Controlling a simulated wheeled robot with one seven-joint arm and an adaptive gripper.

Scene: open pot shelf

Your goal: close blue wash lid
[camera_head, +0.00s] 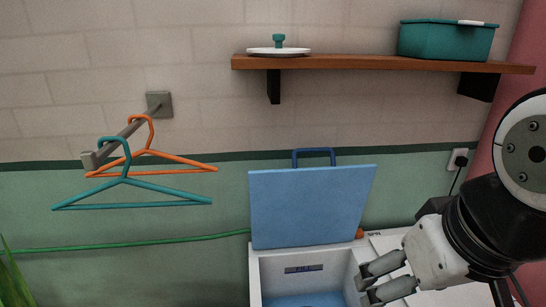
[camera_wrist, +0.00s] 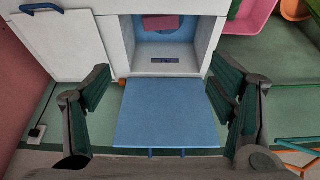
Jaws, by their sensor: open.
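The blue wash lid (camera_head: 312,205) stands raised, close to upright, at the back of the white washer (camera_head: 254,272) in the head view. A dark blue handle (camera_head: 314,152) is on its top edge. My gripper (camera_head: 362,284) is open and empty, in front of the washer's right side and lower than the lid. In the wrist view, the lid (camera_wrist: 166,113) lies between the spread fingers of my gripper (camera_wrist: 168,92), apart from both. The open washer (camera_wrist: 206,40) shows a blue inside with a dark red item (camera_wrist: 161,23) in it.
A wooden shelf (camera_head: 370,63) above holds a teal bin (camera_head: 447,42) and a white plate with a teal knob (camera_head: 279,50). Orange and teal hangers (camera_head: 130,193) hang on a wall rod at left. A second white cabinet (camera_wrist: 65,40) stands beside the washer.

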